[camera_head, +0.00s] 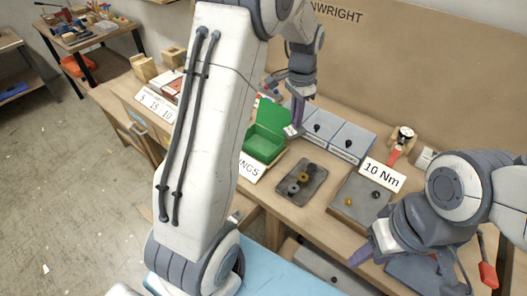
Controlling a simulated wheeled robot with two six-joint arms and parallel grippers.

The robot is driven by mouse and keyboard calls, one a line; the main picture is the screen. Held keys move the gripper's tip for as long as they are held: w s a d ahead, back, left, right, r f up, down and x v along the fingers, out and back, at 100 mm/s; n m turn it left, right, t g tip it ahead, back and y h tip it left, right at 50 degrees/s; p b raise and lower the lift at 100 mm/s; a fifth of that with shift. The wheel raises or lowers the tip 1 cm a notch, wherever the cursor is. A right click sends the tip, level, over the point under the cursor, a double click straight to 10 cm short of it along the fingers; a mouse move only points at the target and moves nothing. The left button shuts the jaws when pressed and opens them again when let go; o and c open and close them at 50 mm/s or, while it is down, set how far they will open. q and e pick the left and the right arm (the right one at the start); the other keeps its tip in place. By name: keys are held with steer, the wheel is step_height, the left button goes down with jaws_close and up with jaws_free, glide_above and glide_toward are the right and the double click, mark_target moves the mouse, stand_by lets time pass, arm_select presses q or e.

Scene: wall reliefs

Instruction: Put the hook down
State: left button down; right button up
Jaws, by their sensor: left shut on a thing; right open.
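My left gripper (293,130) hangs pointing down over the workbench, between the green open box (266,132) and the grey-blue cases (338,136). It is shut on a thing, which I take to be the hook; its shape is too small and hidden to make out. My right gripper (400,264) is open, low at the bench's front right edge, near the grey plate. My own arm link covers the bench left of the green box.
A dark tray (316,187) holds several small round parts. A grey plate (340,209) lies by the "10 Nm" sign (384,175). A gauge with a red handle (401,140) stands behind. Wooden blocks (144,68) sit at the far left. Bare bench shows around the tray.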

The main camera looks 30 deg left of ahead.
arm_select(q)
steer(key=shift+w+f+b, duration=0.25)
steer(key=shift+f+b, duration=0.5)
steer(key=shift+f, duration=0.6)
steer(key=p, duration=0.3)
glide_above(261, 149)
step_height(261, 149, down, 7)
steer(key=shift+w, duration=0.1)
step_height(261, 149, down, 3)
steer(key=shift+f+p, duration=0.2)
steer(key=shift+p, duration=0.6)
steer(key=shift+f, duration=0.2)
